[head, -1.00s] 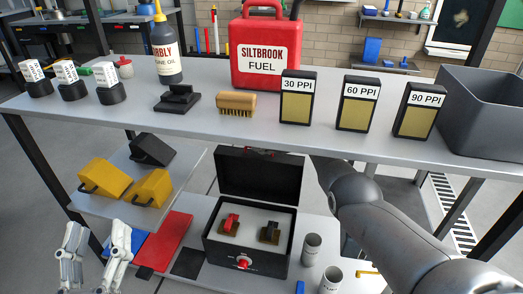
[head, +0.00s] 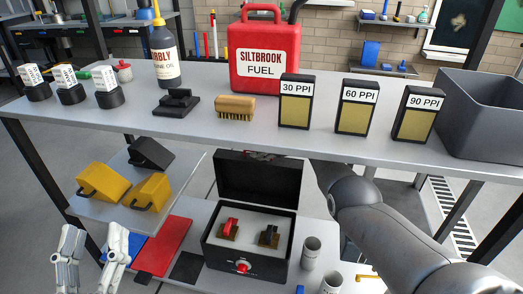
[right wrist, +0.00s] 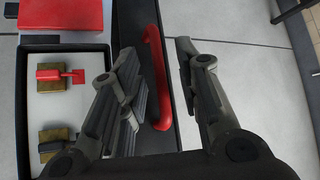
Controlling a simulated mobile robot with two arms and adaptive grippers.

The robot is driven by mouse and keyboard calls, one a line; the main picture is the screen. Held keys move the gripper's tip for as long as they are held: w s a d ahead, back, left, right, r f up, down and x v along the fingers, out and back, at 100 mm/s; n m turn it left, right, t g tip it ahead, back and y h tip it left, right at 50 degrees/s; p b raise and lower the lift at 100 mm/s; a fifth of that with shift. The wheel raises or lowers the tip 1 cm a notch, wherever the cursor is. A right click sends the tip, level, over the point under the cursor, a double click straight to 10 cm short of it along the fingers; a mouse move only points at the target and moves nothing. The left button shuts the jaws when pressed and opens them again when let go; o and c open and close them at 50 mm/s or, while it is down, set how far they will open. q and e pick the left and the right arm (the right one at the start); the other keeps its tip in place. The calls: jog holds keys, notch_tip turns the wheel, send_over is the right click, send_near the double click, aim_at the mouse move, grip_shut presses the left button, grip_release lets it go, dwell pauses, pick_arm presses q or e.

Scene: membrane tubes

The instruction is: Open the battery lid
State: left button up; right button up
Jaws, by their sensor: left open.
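The black battery box (head: 222,252) stands on the low shelf with its lid (head: 257,180) raised about upright at the back. Inside are a red terminal (head: 230,226) and a black terminal (head: 269,235); a red knob (head: 243,267) is on the front. In the right wrist view, the lid's red handle (right wrist: 158,85) lies between the spread fingers of my right gripper (right wrist: 157,50), with a visible gap at the right finger. Contact at the left finger is unclear. In the head view this gripper is mostly hidden behind the lid. My left gripper (head: 94,230) is open and empty at lower left.
The upper table (head: 330,145) overhangs behind the box and carries a fuel can (head: 262,55) and several abrasive blocks. Metal cylinders (head: 311,252) stand right of the box.

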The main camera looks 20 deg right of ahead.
jog(key=v, duration=0.7)
jog(key=shift+s, duration=0.15)
dwell(0.5)
jog(key=shift+d+r, duration=0.1)
